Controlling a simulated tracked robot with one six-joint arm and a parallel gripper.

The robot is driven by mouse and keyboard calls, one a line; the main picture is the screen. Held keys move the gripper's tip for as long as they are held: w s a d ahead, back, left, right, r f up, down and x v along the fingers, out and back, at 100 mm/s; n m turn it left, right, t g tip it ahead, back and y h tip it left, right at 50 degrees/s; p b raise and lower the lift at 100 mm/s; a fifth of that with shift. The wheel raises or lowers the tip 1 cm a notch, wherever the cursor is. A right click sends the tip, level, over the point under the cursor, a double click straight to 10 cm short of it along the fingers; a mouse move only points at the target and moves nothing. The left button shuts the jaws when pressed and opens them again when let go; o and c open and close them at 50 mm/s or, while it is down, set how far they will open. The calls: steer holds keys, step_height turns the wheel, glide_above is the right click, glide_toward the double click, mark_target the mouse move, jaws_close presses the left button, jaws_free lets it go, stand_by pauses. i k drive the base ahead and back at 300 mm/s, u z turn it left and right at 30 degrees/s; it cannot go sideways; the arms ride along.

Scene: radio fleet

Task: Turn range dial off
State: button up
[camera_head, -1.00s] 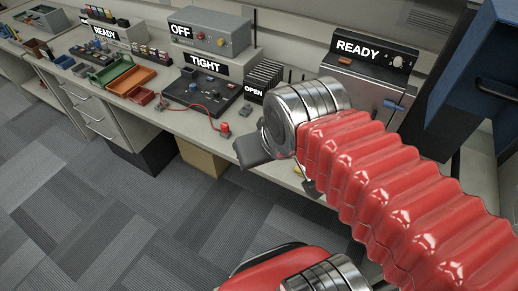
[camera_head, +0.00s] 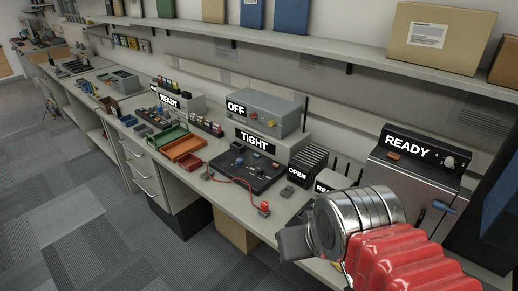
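No dial can be read as the range dial at this size. A metal unit (camera_head: 410,181) at the right bears a "READY" label and a pale round knob (camera_head: 449,162). My arm, with a red ribbed sleeve, enters from lower right. My gripper (camera_head: 291,243) is a dark end at the bench's front edge, apart from these units; its fingers are not distinguishable.
Green and orange trays (camera_head: 183,147) and small bins stand left along the bench. Black upright slots labelled "OPEN" (camera_head: 308,164) stand right of the panel. A shelf (camera_head: 330,48) with a cardboard box (camera_head: 432,38) runs above. The carpeted floor (camera_head: 90,200) at left is clear.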

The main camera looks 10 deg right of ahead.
mark_target(260, 171)
steer(key=u, duration=0.35)
steer(key=i, duration=0.85)
steer(key=u, duration=0.25)
